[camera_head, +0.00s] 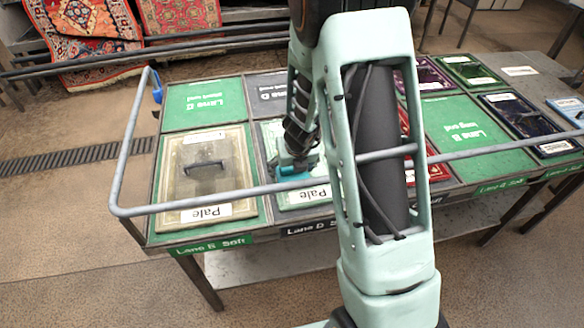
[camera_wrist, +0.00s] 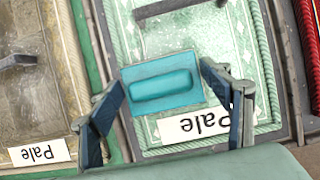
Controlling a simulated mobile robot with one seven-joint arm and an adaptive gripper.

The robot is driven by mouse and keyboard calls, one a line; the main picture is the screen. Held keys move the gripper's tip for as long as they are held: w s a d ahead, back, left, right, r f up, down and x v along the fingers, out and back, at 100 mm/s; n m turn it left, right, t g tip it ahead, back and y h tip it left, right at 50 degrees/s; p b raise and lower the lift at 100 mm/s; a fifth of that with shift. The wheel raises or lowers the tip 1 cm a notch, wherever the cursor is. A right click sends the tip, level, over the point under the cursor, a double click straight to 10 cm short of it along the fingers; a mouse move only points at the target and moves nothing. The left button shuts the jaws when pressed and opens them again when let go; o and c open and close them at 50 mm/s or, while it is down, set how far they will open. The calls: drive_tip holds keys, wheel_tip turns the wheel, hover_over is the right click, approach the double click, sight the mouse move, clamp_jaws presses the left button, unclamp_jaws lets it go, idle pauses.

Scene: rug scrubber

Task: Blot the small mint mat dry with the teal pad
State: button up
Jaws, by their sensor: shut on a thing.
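The small mint mat (camera_wrist: 236,48), pale with a patterned border and a "Pale" label, lies on the table in the lane D area. Its middle looks glossy in the wrist view. It also shows in the head view (camera_head: 273,150), partly behind my arm. The teal pad (camera_wrist: 162,86), a square with a raised grip, is over the mat's label end. In the head view the pad (camera_head: 294,174) is a small teal patch. I cannot tell whether the pad touches the mat.
A beige mat (camera_head: 204,170) with a grey handle lies to the left. A grey handle (camera_wrist: 158,8) is on the mint mat's far part. A metal rail (camera_head: 185,206) runs across the table front. Dark mats (camera_head: 527,120) lie to the right.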

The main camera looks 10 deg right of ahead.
drive_tip(key=shift+f, duration=0.1)
idle(0.4)
drive_tip(key=shift+f, duration=0.15)
drive_tip(key=shift+s+f, duration=0.1)
drive_tip(key=shift+f, duration=0.05)
idle(1.9)
wheel_tip(320, 180, up, 5)
drive_tip(key=p, duration=0.4)
drive_tip(key=shift+f, duration=0.15)
